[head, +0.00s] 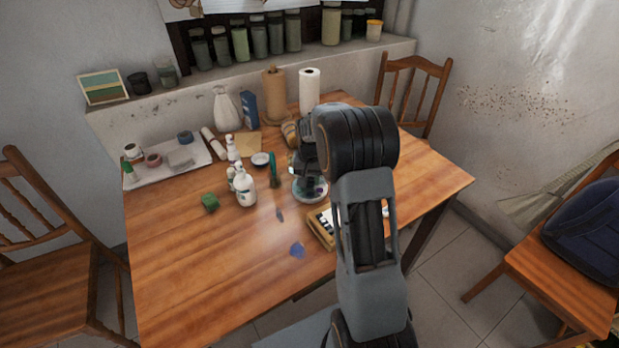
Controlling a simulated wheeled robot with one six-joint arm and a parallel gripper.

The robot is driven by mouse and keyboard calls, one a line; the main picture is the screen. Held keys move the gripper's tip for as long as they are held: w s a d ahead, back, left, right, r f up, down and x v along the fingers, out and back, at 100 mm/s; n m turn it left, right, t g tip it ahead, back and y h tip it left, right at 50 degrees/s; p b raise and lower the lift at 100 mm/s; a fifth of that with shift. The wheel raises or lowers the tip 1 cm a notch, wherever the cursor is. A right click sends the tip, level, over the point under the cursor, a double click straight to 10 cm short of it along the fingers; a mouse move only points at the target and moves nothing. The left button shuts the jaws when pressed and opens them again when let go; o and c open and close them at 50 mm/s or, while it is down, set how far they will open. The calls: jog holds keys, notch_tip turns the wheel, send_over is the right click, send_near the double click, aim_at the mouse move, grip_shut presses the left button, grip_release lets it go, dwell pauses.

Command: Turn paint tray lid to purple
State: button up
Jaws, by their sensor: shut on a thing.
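The round paint tray (298,195) lies on the wooden table, with a pale rim and small dark coloured patches on top. My gripper (308,184) points down onto it from above and is shut on its lid, near the middle. My arm and gripper cover much of the tray's far and right sides. The grip itself is small and dark, and I cannot tell which colour the lid is turned to.
White bottles (244,186), a green sponge-like block (210,202) and a small bowl (261,160) stand left of the tray. A wooden box (321,228) lies in front, partly behind my arm. The table's front left (190,270) is clear.

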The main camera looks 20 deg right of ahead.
aim_at(310, 179)
jog(key=shift+m, duration=0.5)
jog(key=o, duration=0.9)
notch_tip(310, 179, up, 14)
jog(key=shift+f+p, duration=0.1)
jog(key=shift+p, duration=0.5)
